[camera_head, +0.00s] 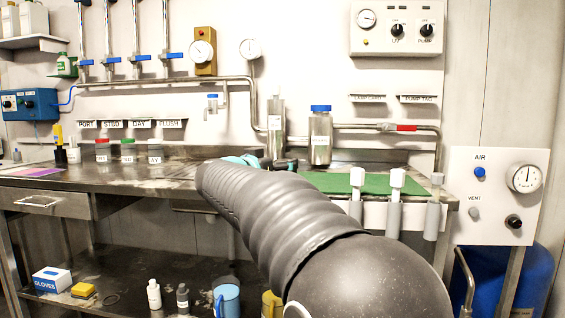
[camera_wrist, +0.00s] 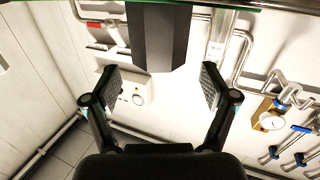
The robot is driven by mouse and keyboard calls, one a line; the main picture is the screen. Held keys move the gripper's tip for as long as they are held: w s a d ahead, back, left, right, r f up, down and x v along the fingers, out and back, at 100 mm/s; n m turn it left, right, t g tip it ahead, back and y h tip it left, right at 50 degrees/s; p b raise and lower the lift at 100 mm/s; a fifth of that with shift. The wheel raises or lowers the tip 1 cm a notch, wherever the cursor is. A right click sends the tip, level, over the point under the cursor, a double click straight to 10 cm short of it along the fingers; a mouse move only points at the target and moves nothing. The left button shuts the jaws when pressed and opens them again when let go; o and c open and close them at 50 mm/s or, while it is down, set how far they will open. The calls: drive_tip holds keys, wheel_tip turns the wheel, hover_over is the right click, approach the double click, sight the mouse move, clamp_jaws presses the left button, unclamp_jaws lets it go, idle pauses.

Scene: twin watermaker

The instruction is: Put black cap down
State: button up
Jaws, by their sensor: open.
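A black faceted block, which looks like the black cap (camera_wrist: 158,38), shows at the top middle of the wrist view, where the picture is upside down. My gripper (camera_wrist: 160,80) is open, with one finger on each side of the block and clear gaps between. The block's far end runs out of the picture, so I cannot tell fully what it rests on. In the head view my arm hides most of the gripper, and I cannot make out the cap there.
The steel bench (camera_head: 150,174) carries a green mat (camera_head: 345,183) right of my arm. A blue-capped jar (camera_head: 321,136) and a metal cylinder (camera_head: 276,125) stand behind. White-topped tools (camera_head: 395,205) hang at the front edge. Several small bottles (camera_head: 127,151) stand at left.

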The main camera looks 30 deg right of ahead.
drive_tip(key=v, duration=0.8)
drive_tip(key=shift+s+a, duration=0.15)
drive_tip(key=shift+a, duration=0.05)
drive_tip(key=s+a+r+n+t+y, duration=0.1)
drive_tip(key=a+r+n+t+y, duration=0.2)
drive_tip(key=a+n+t+y, duration=0.4)
drive_tip(key=s+a+f+n+y, duration=0.4)
drive_tip(key=s+a+f+y, duration=0.2)
drive_tip(key=f+y, duration=0.2)
drive_tip(key=s+d+f+g, duration=0.3)
drive_tip(key=s+f+g, duration=0.8)
drive_tip(key=s+f, duration=1.2)
drive_tip(key=shift+s+f+m+h, duration=0.3)
drive_tip(key=shift+s+f, duration=0.05)
drive_tip(key=shift+f, duration=0.4)
